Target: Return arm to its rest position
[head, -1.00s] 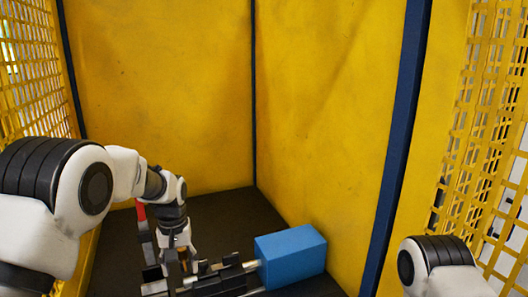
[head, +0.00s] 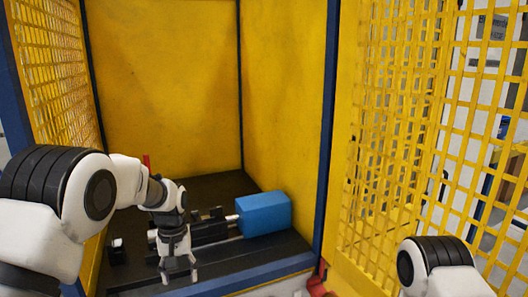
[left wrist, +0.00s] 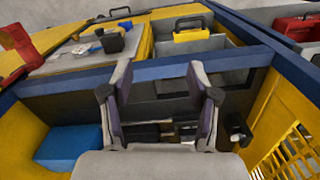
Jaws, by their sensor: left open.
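My left arm reaches into the yellow-walled cell. Its gripper (head: 179,276) points down, open, with nothing between its fingers, in front of the black fixture (head: 208,232). In the left wrist view the spread fingers of my left gripper (left wrist: 161,92) show, with an empty gap between them. A blue block-shaped unit (head: 263,214) sits at the right end of the fixture; it also shows in the left wrist view (left wrist: 68,147). I cannot make out a copper tube. Of my right arm only a rounded link shows at the lower right; its gripper is out of view.
A yellow mesh panel (head: 397,130) stands on the right and another (head: 55,75) on the left. A blue frame edge (head: 262,275) borders the cell's front. In the left wrist view, a yellow-topped bin (left wrist: 190,33) and a red case (left wrist: 298,27) lie beyond the frame.

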